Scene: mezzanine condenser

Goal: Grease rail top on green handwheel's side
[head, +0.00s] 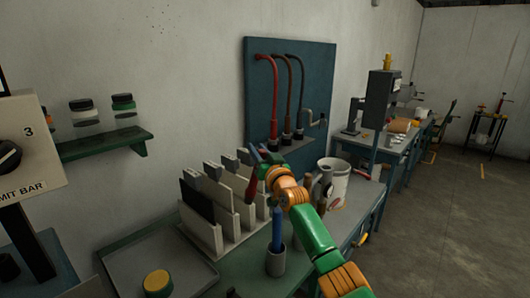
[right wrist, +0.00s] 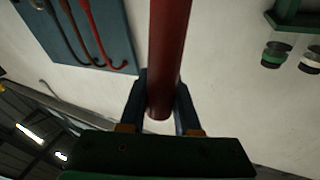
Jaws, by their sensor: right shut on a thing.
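My right gripper (head: 264,155) is shut on a red rod-like handle (head: 252,187). In the right wrist view the red handle (right wrist: 169,55) stands between the two dark fingers of the gripper (right wrist: 160,100). The handle is over the right end of the slotted rack; what is at its far end cannot be made out. No green handwheel or rail can be made out in either view. My left gripper is not in view.
The pale slotted rack (head: 222,233) holds several upright plates. Close by are a grey cup (head: 275,262) with a blue handle (head: 277,228), a white pot (head: 338,186) and a yellow-lidded jar (head: 157,282). A blue panel (head: 260,100) with hoses is behind.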

